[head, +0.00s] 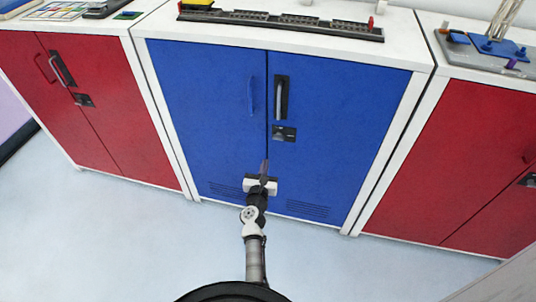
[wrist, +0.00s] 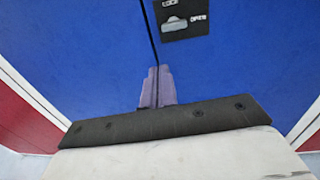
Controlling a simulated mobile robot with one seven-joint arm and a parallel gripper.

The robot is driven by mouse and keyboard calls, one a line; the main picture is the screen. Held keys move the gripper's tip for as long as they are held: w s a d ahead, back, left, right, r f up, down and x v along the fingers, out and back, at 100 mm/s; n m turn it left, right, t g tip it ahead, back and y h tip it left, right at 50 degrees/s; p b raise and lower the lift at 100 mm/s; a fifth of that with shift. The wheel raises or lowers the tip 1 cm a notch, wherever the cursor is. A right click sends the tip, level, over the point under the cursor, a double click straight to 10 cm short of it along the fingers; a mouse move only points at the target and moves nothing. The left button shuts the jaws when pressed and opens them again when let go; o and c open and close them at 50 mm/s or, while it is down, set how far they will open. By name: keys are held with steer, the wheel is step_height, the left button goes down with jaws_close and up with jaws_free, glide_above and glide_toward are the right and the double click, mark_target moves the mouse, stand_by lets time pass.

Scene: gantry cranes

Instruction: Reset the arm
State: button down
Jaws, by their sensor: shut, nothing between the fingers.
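My gripper (head: 264,167) is in front of the lower middle of the blue cabinet (head: 205,100) in the head view, at the end of my extended arm. Its fingers are together and hold nothing. In the wrist view the closed fingers (wrist: 157,86) point at the seam between the two blue doors (wrist: 100,60), below the black latch plate (wrist: 182,18). Whether the fingertips touch the doors cannot be told.
Red cabinets stand on the left (head: 95,120) and right (head: 450,150). The blue doors are shut, with a handle (head: 281,98) near the seam. A dark rail-like model (head: 280,24) lies on the white top. The pale floor (head: 110,240) around my arm is clear.

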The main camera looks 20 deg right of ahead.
steer(key=shift+v, duration=1.5)
steer(key=shift+a, duration=0.15)
